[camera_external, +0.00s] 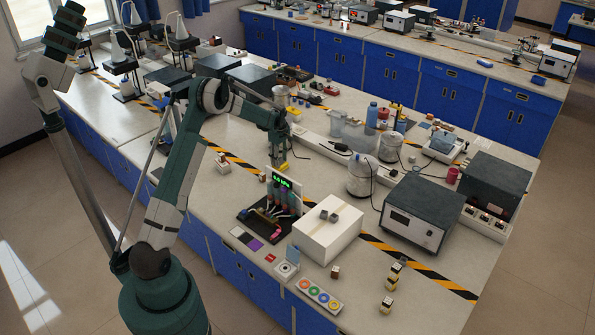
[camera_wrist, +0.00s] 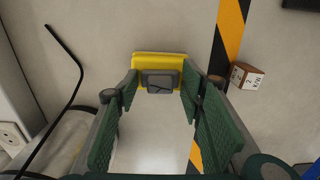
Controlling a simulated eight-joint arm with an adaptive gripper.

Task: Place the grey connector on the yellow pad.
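The yellow pad (camera_wrist: 158,60) lies ahead of my gripper (camera_wrist: 160,88) in the wrist view. The grey connector (camera_wrist: 160,82) is between my two green fingertips and overlaps the pad's near part. Whether it rests on the pad or hangs just above it is not clear. The fingertips sit close to its two sides, and I cannot tell if they touch it. In the external view my gripper (camera_external: 281,162) points down at the bench near the striped tape, and the connector is too small to make out there.
A wooden cube with printed sides (camera_wrist: 247,76) stands right of the pad, by the black-and-yellow tape (camera_wrist: 229,32). A black cable (camera_wrist: 75,75) lies to the left. In the external view a white box (camera_external: 325,238) with small grey pieces on top and a display rig (camera_external: 283,182) stand nearby.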

